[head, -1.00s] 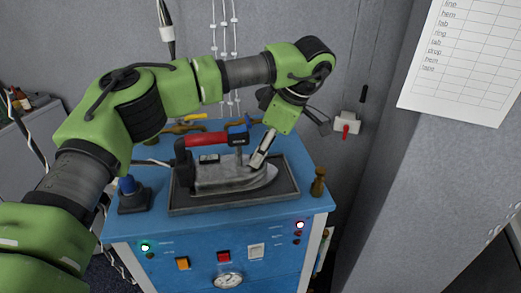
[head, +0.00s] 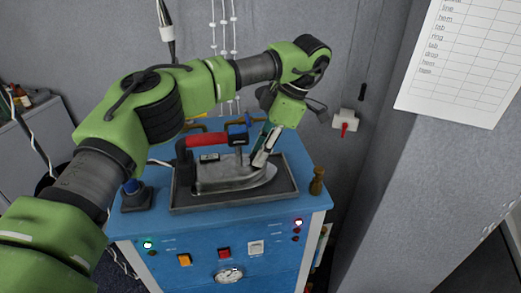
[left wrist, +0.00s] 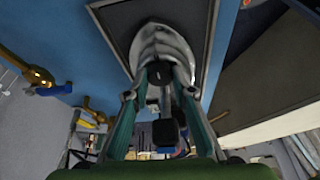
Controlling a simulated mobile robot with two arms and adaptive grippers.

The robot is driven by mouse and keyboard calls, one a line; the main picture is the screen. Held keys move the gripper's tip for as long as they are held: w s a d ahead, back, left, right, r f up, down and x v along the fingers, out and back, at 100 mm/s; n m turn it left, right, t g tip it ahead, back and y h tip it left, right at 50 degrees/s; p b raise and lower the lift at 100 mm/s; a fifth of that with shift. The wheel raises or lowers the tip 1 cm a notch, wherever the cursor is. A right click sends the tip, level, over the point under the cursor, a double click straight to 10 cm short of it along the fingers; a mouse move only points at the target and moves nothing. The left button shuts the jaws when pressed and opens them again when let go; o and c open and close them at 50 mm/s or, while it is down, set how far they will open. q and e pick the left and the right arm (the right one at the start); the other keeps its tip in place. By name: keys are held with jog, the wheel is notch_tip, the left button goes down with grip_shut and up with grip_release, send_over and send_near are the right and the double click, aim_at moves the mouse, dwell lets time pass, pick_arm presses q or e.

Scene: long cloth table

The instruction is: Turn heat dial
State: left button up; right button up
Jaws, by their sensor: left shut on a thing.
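The iron (head: 228,180) is silver with a red handle (head: 208,140) and lies on a dark tray (head: 215,205) on the blue cabinet. A dark block with blue (head: 238,134) sits at the handle's front end. My left gripper (head: 258,163) is over the front of the iron. In the left wrist view, its fingers (left wrist: 160,80) close on a small black part (left wrist: 160,72) on the iron (left wrist: 163,45), seemingly the heat dial. The fingers hide most of the dial. My right gripper is not in view.
The blue cabinet (head: 210,235) has buttons, lamps and a gauge (head: 229,274) on its front. A blue-topped holder (head: 134,195) stands left of the tray and a brass post (head: 317,181) right of it. A wall switch (head: 345,122) is behind.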

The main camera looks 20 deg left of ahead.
pick_arm(q)
jog(key=o, duration=1.1)
jog(key=v, duration=1.2)
jog(key=shift+w, duration=0.1)
